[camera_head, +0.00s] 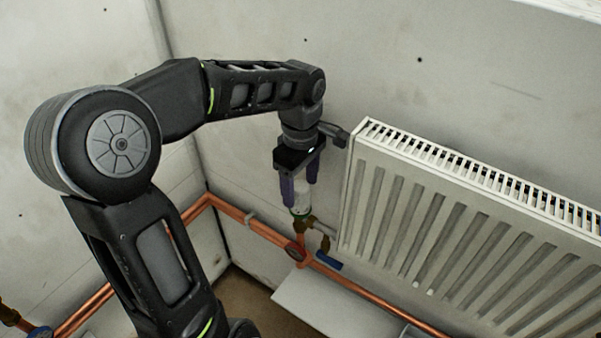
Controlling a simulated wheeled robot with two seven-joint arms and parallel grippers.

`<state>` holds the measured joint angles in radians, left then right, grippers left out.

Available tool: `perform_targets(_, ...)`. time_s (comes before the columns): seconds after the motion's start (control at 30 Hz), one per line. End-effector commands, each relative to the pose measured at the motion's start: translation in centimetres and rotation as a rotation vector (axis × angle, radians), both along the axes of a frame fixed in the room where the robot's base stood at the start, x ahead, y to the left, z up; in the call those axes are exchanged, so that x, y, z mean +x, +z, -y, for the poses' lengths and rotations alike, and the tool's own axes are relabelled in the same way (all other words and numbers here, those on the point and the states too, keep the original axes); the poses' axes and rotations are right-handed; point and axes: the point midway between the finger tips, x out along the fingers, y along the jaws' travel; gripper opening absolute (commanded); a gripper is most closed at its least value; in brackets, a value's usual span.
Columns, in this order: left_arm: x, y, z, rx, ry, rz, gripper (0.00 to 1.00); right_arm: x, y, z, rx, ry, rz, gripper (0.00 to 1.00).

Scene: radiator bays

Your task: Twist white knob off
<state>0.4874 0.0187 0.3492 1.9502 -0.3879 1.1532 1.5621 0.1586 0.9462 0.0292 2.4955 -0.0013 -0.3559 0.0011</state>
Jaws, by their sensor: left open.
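The white knob (301,197) sits upright on the brass valve (303,226) at the lower left corner of the radiator. My left gripper (300,191) points down over the knob, with one purple finger on each side of it. The gripper is open. The fingers hide part of the knob, and I cannot tell whether either one touches it. My right gripper is not in view.
The white radiator (470,235) stands close to the right of my gripper. A pale flat panel (330,304) lies beneath.

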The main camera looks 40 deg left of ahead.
Motion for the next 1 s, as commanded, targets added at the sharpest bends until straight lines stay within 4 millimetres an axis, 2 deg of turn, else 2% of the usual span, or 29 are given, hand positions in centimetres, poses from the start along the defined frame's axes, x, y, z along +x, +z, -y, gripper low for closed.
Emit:
perform_targets(0.1, -0.1, -1.9, 0.0, -0.001, 0.0, -0.004, 0.65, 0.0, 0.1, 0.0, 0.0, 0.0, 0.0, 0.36)
perform_targets(0.23, -0.1, -3.3, 0.0, -0.001, 0.0, -0.002, 0.65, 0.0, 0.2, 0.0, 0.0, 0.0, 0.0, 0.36)
perform_targets(0.6, 0.0, -3.9, 0.0, 0.0, 0.0, 0.001, 0.65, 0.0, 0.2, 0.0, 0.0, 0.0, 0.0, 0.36)
perform_targets(1.0, 0.0, -3.9, 0.0, 0.0, 0.0, 0.0, 0.33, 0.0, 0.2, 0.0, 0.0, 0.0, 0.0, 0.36)
